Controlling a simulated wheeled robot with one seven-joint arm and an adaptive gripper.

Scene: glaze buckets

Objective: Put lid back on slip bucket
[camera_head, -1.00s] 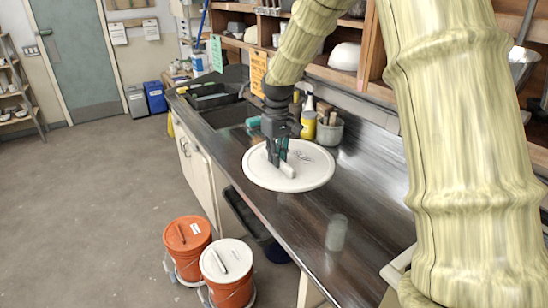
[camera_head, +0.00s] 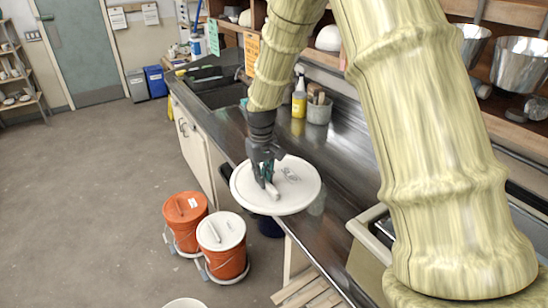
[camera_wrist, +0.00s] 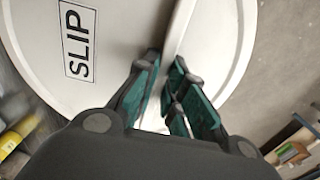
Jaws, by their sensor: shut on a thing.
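My gripper (camera_head: 266,180) is shut on the bar handle of a large round white lid (camera_head: 300,195). The lid is held roughly level above the counter's front edge and partly overhangs the floor. In the wrist view the lid (camera_wrist: 120,25) carries a boxed "SLIP" label (camera_wrist: 77,42), and the green-padded fingers are on either side of the handle. At the bottom edge of the head view the pale rim of a round container (camera_head: 185,303) just shows; its inside and any label are cut off.
An orange bucket with an orange lid (camera_head: 184,206) and an orange bucket with a white lid (camera_head: 221,231) stand on the floor, left of the counter (camera_head: 330,235). A slatted wooden piece (camera_head: 305,290) is at the lower middle. Open floor lies left.

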